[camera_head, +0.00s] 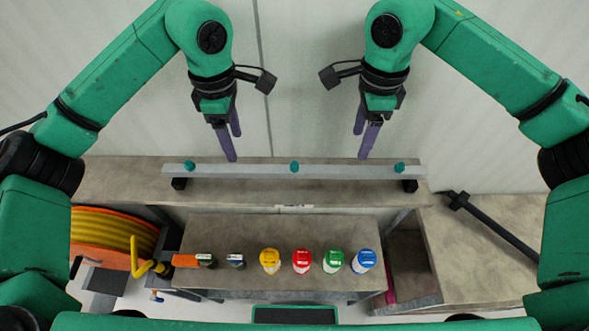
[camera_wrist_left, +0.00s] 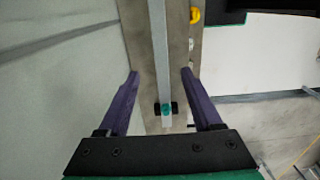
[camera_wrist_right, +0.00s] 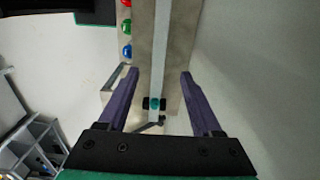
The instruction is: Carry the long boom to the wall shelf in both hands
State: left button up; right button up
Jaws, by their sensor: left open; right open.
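The long boom (camera_head: 330,171) is a straight pale grey bar with three teal knobs. It lies level on two black supports on a long brown-grey shelf (camera_head: 290,190) against the back wall. My left gripper (camera_head: 234,147) is open and empty above the boom's left half. My right gripper (camera_head: 364,145) is open and empty above its right half. In the left wrist view the boom (camera_wrist_left: 158,50) runs between the spread purple fingers, with a teal knob near the palm. In the right wrist view the boom (camera_wrist_right: 161,50) also runs between the fingers. Neither gripper visibly touches it.
A lower bench (camera_head: 300,225) in front carries yellow, red, green and blue capped bottles (camera_head: 303,261) and small dark items. An orange hose reel (camera_head: 110,235) stands at left. A black bar (camera_head: 495,228) lies on the right-hand counter (camera_head: 465,255).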

aim_at(242, 168)
pick_arm(q)
notch_tip(242, 168, down, 12)
jog(key=shift+s+r, duration=0.1)
pick_arm(e)
notch_tip(242, 168, down, 12)
jog(key=shift+s+r, duration=0.1)
pick_arm(q)
grip_shut()
pick_arm(e)
grip_shut()
pick_arm(q)
jog(key=shift+r, duration=0.15)
pick_arm(e)
jog(key=shift+r, duration=0.15)
dwell(0.4)
